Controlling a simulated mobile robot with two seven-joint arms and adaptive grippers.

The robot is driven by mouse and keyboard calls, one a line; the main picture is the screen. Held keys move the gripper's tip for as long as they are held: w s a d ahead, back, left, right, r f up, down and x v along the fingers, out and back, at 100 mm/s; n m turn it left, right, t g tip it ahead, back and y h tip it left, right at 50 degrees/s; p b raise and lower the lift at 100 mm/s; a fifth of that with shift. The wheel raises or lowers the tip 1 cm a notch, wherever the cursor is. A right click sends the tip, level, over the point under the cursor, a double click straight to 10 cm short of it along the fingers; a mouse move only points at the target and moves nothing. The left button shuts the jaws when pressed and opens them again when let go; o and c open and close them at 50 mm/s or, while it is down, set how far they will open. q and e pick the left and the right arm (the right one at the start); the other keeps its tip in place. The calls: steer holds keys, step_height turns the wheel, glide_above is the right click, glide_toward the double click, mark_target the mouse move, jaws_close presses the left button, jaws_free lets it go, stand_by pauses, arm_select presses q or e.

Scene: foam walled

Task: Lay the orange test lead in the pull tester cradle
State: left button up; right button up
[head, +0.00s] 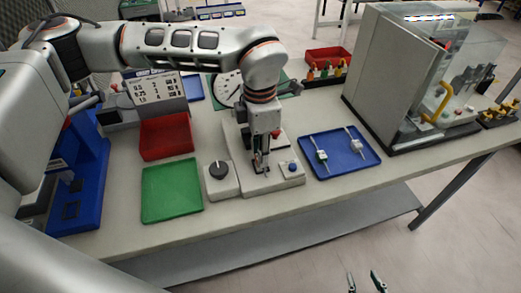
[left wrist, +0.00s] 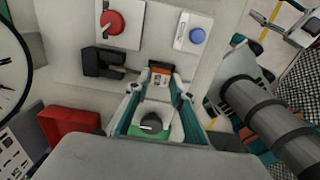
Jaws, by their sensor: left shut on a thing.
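The orange test lead (left wrist: 160,76) shows as a small orange and pale piece with a dark edge between the fingertips of my left gripper (left wrist: 158,87) in the left wrist view. My left gripper (head: 261,165) is shut on it and points down over the pull tester (head: 257,183). In the left wrist view a black cradle block (left wrist: 103,63) with a metal rod lies beside the lead, to its left. I cannot tell whether the lead touches the tester. The lead is mostly hidden in the head view. My right gripper (head: 365,283) is open and empty at the bottom edge.
A black-knobbed box (head: 219,184), green tray (head: 171,206) and red bin (head: 165,154) stand left. A large glazed enclosure (head: 392,75) stands at the right.

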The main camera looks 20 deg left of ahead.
arm_select(q)
steer(key=shift+f+b, duration=0.35)
steer(key=shift+f, duration=0.3)
steer(key=o, duration=1.1)
step_height(320, 180, up, 12)
steer(key=shift+r, duration=0.1)
steer(key=shift+s, duration=0.1)
